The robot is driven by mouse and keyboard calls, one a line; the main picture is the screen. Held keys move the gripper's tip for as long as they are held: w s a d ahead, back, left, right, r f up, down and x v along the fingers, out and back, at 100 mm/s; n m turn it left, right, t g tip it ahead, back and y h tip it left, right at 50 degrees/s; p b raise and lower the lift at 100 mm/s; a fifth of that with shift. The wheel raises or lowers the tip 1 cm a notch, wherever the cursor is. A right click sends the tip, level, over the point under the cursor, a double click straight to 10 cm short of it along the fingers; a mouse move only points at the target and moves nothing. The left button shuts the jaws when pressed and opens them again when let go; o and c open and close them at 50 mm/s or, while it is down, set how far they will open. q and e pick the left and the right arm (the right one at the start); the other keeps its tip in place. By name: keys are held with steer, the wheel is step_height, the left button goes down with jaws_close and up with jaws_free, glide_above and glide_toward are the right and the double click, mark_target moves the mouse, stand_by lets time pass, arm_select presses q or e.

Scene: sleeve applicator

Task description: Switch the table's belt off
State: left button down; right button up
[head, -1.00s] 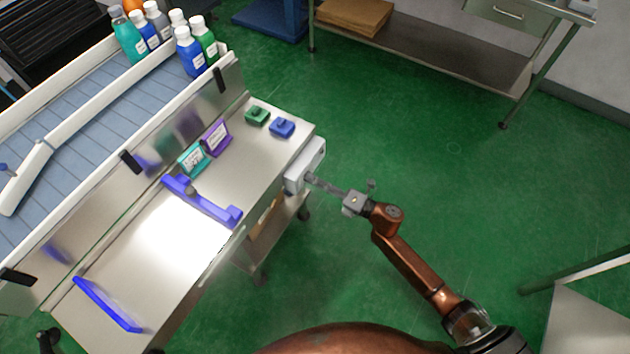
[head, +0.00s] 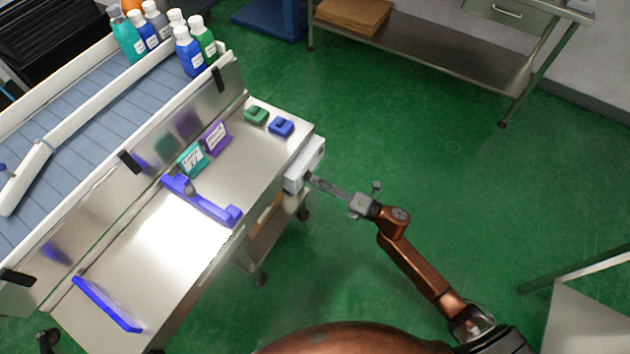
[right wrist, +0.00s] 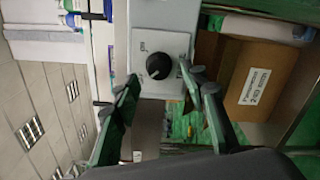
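A grey-white control box (head: 305,165) is fixed to the right end of the metal table beside the conveyor. In the right wrist view its pale panel (right wrist: 175,45) carries a round black knob (right wrist: 158,66). Small marks beside the knob are too small to read. My right gripper (head: 314,179) points at the box from the right, its tips close to the panel. In the right wrist view the right gripper (right wrist: 160,77) is open, its fingers on either side of the knob with gaps visible. My left gripper is not in view.
The conveyor belt (head: 95,95) has several bottles (head: 191,52) at its far end. On the table (head: 262,151) are a green block (head: 257,115), a blue block (head: 282,127), two small signs and a blue bracket (head: 205,202). The green floor to the right is open.

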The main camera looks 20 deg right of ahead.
steer(key=v, duration=1)
